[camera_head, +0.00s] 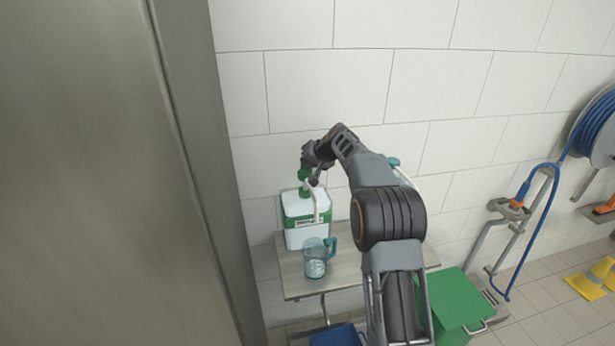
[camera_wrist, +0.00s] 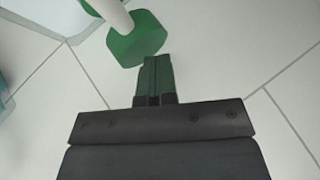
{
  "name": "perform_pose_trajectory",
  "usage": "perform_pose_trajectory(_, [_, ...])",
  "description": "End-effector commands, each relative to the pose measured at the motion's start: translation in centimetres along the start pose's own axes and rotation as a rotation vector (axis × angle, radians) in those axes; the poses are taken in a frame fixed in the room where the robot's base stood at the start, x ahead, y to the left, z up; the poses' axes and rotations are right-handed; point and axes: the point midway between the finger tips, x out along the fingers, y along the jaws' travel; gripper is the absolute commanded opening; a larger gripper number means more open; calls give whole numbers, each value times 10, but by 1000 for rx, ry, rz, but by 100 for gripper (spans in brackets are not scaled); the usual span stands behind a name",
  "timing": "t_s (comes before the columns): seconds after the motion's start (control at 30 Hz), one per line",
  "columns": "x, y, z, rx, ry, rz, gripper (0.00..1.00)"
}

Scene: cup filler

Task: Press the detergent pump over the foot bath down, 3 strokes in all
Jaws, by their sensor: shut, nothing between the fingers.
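In the wrist view a green pump part (camera_wrist: 137,40) with a white tube shows just beyond my fingertips. My gripper (camera_wrist: 154,62) is shut and empty. In the head view my gripper (camera_head: 312,172) is right at the pump's top; whether it touches the pump I cannot tell. I cannot make out which thing is the foot bath.
A clear measuring cup with a teal handle (camera_head: 315,262) stands on the table before the jug. A teal-topped thing (camera_head: 393,162) is mostly hidden behind my arm. A green box (camera_head: 452,302) and a blue thing (camera_head: 338,336) are below. A grey cabinet side (camera_head: 110,180) fills the left.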

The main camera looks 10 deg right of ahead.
Motion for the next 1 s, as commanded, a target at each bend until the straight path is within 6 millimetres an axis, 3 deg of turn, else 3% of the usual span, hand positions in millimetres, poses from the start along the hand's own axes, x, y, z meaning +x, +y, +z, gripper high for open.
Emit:
perform_pose_trajectory(0.5, [-37, -27, -27, -1, 2, 0, 0])
perform_pose_trajectory(1.0, [-39, -29, -29, 0, 1, 0, 0])
